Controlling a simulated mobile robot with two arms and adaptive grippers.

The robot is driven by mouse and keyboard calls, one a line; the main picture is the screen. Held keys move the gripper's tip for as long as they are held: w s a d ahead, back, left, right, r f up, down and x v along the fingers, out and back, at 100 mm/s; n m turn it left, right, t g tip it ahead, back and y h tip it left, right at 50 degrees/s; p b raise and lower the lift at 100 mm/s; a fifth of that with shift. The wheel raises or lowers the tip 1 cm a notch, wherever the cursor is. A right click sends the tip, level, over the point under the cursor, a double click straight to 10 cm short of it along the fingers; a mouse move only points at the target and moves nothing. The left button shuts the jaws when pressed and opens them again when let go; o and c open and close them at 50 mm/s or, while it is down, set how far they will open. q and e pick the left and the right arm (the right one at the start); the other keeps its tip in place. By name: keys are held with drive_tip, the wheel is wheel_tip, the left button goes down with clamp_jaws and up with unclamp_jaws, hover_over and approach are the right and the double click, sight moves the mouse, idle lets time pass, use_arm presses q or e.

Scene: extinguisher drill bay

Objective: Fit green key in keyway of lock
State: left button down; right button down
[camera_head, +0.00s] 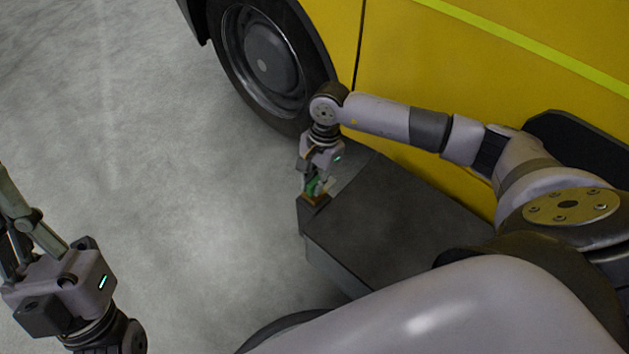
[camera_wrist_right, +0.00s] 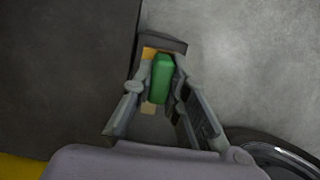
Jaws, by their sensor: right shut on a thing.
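My right gripper (camera_head: 316,187) is shut on the green key (camera_head: 313,184) at the near left corner of a dark box top. The key shows as a green block between the fingers in the right wrist view (camera_wrist_right: 162,79). Just beneath it is the brass-orange lock (camera_head: 313,199), whose edge also shows in the right wrist view (camera_wrist_right: 149,52). The key and fingers cover most of the lock, so the keyway is hidden and I cannot tell whether the key is in it. My left gripper (camera_head: 18,225) is at the lower left, far from both, its fingertips cut off.
The dark grey box (camera_head: 400,218) has a bare top to the right of the lock. A yellow vehicle (camera_head: 450,80) with a black wheel (camera_head: 262,62) stands behind it. The concrete floor (camera_head: 190,190) on the left is clear. A small pale piece (camera_wrist_right: 148,108) shows beside the key.

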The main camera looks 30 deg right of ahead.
drive_tip(key=c, duration=1.5)
unclamp_jaws()
drive_tip(key=v, duration=1.2)
